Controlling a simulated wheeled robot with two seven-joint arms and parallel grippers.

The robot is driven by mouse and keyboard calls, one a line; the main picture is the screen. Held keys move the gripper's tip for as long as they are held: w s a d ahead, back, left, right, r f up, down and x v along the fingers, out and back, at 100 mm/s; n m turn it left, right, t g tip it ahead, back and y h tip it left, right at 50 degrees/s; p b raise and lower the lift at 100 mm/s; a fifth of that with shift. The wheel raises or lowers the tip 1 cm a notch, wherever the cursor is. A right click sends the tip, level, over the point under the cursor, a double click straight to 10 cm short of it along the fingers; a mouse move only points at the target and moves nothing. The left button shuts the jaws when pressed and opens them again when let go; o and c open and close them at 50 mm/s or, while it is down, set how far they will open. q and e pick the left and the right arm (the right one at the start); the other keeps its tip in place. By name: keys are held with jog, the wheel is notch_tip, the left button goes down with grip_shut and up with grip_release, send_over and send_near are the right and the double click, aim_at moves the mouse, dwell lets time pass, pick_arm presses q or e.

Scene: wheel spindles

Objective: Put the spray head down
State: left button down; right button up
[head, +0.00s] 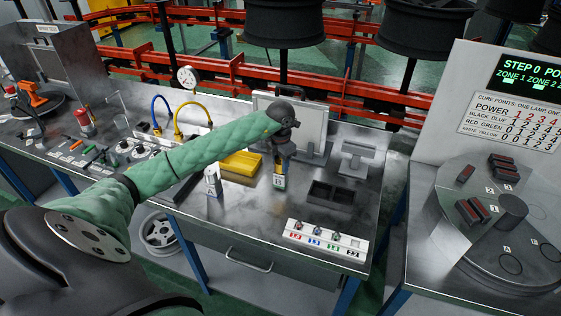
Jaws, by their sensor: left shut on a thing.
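My left gripper (283,155) is above the middle of the steel bench (240,204), pointing down. It is shut on a small upright piece with a pale label and a bluish part (279,181), which I take to be the spray head. My fingers hide its upper part. Its lower end is at or just above the bench top; I cannot tell whether it touches. A small silver container marked A (212,182) stands to the left of it. My right gripper is not in view.
A yellow tray (241,163) lies left of the gripper. A grey stand (357,158) and a pale panel (311,130) are behind. Bench space in front of the held piece is clear.

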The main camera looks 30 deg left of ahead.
pick_arm(q)
jog(key=shift+f, duration=0.3)
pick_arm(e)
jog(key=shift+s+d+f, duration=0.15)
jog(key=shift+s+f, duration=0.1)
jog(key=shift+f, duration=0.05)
pick_arm(q)
jog(key=shift+f, duration=0.1)
jog(key=c, duration=0.9)
grip_release()
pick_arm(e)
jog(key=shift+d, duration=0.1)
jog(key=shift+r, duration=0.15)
